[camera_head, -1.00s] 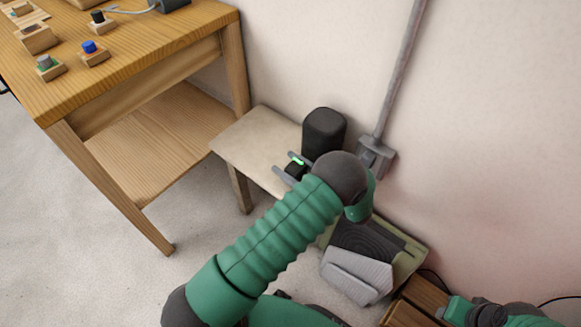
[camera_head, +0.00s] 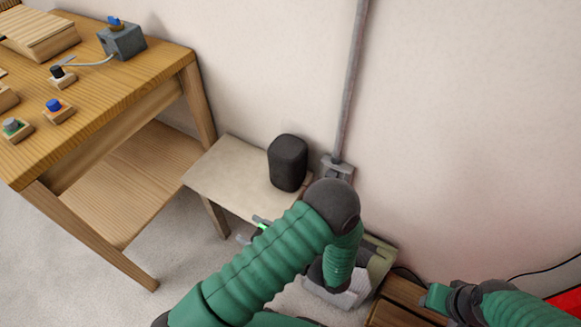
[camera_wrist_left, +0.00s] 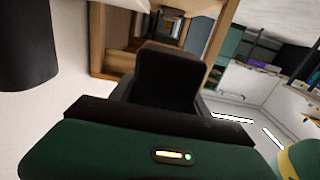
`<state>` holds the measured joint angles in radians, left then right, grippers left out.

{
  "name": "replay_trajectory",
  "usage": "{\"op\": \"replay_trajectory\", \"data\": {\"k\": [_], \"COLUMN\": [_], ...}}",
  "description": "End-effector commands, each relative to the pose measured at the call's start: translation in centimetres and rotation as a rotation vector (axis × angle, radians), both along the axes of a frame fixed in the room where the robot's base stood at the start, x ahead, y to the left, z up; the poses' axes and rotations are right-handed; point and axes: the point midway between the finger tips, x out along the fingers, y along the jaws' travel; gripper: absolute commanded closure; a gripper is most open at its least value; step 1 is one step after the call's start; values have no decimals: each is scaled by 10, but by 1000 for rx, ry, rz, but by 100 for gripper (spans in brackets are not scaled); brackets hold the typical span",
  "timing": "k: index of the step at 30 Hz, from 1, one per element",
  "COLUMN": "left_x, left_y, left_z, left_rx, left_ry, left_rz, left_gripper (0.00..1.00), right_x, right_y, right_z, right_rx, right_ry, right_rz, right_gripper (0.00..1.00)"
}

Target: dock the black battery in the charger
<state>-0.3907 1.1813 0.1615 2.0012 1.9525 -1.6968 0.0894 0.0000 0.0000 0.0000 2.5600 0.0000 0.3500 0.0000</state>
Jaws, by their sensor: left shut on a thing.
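My left gripper (camera_head: 252,231) is at the front edge of the small pale table, mostly hidden behind my own green arm. Its grey fingertips and a small green light show. In the left wrist view, a black block (camera_wrist_left: 168,72), which looks like the black battery, stands upright in the shut gripper. In the head view the block is hidden by my arm. I cannot tell for sure which thing is the charger. A light grey unit (camera_head: 340,294) sits low behind my arm and is partly covered. My right arm enters at the lower right, but its fingers do not show.
A black rounded speaker-like object (camera_head: 287,163) stands on the small pale table (camera_head: 225,168). A wooden workbench (camera_head: 100,100) at left holds small colour-topped blocks and a grey box (camera_head: 122,41). A grey pipe (camera_head: 350,90) runs up the wall. A wooden box (camera_head: 400,308) lies lower right.

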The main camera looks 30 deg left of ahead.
Motion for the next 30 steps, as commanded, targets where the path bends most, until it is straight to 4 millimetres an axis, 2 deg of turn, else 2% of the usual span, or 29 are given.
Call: {"op": "replay_trajectory", "data": {"k": [2, 5, 12, 17, 18, 26, 30], "left_x": [1, 11, 54, 72, 72, 72, 72], "left_y": [-1, -7, -45, -73, -72, -71, -71], "left_z": [1, 8, 35, 49, 60, 95, 127], "left_rx": [2, 2, 3, -1, -1, -1, 0], "left_ry": [0, 3, 4, -1, -1, -1, 1], "left_rz": [-11, -89, -426, -606, -600, -594, -593], "left_gripper": [100, 100, 100, 100, 100, 100, 100], "right_x": [0, 0, 0, 0, 0, 0, 0], "right_y": [0, 0, 0, 0, 0, 0, 0], "right_z": [0, 0, 0, 0, 13, 57, 96], "right_rx": [0, 0, 0, 0, 0, 0, 0], "right_ry": [0, 0, 0, 0, 1, 0, 0], "right_rz": [0, 0, 0, 0, 0, 0, 0], "right_gripper": [64, 64, 64, 64, 64, 64, 64]}}
